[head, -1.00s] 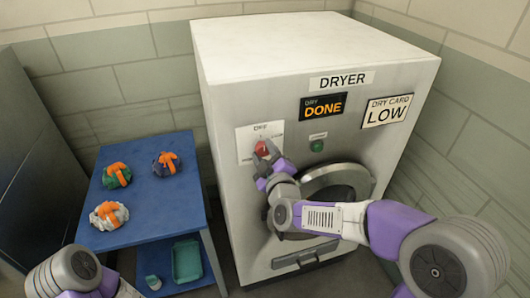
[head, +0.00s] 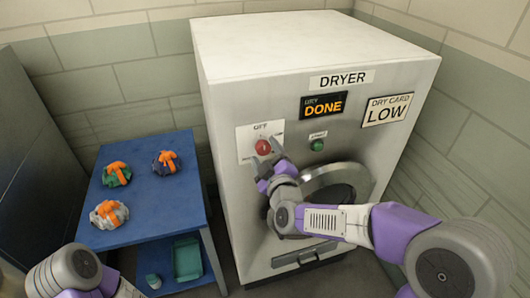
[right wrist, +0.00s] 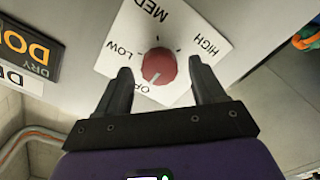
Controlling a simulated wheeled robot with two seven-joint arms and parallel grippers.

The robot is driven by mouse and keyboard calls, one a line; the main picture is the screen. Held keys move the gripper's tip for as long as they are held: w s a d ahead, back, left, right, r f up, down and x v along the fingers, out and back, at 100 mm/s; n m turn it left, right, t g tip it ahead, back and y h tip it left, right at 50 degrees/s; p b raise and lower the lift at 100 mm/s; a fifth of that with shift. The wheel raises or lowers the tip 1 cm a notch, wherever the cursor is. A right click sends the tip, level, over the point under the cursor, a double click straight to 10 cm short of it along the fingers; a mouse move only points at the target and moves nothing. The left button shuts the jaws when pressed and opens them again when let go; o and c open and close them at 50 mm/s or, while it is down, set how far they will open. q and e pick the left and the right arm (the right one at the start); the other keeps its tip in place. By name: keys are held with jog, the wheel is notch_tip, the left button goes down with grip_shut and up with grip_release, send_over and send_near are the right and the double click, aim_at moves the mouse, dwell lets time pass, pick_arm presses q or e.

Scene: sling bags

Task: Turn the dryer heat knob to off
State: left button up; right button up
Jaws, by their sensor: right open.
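The red heat knob (head: 263,147) sits on a white dial plate (head: 245,143) on the dryer's front. In the right wrist view, the knob (right wrist: 159,66) has a light pointer mark turned toward the partly hidden OFF label, and LOW, MED and HIGH are printed around it. My right gripper (head: 266,160) is open just below and in front of the knob. In the right wrist view, its fingers (right wrist: 160,80) stand on either side of the knob, apart from it. My left gripper is out of view; only part of that arm shows.
A blue table (head: 150,210) with several tied bundles stands left.

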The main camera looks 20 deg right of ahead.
jog(key=s, duration=0.6)
jog(key=shift+s, duration=0.35)
jog(key=shift+d+f, duration=0.1)
